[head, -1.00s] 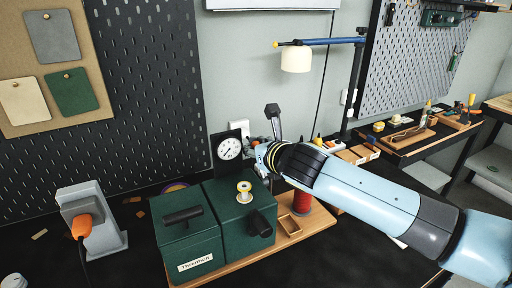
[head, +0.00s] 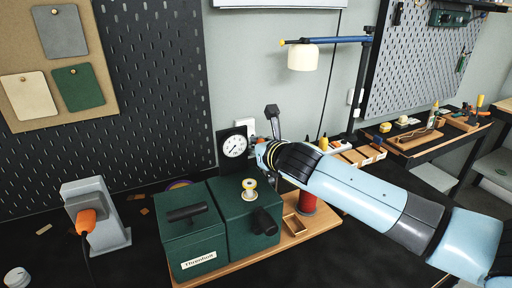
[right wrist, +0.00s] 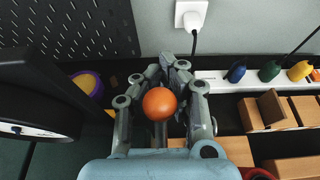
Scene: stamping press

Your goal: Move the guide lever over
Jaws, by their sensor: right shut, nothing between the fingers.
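The green press (head: 205,225) stands on a wooden board on the black bench, with a dial gauge (head: 234,146) at its back. The guide lever is mostly hidden; a round orange knob, probably its end, shows in the right wrist view (right wrist: 160,104). My right gripper (right wrist: 176,64) is shut and empty, its fingertips together beyond the knob. The knob overlaps the finger linkages; I cannot tell whether it touches them. In the head view, my right wrist covers the area right of the gauge. A dark grey upright piece (head: 272,112) rises there, unclear what. My left gripper is out of view.
A yellow-ended spool (head: 249,189) sits on the press top. A red cylinder (head: 306,204) and small wooden tray (head: 295,225) stand right of it. A power strip (right wrist: 224,80) and wooden blocks (right wrist: 265,112) lie right of my gripper. A wall socket (right wrist: 191,14) is behind.

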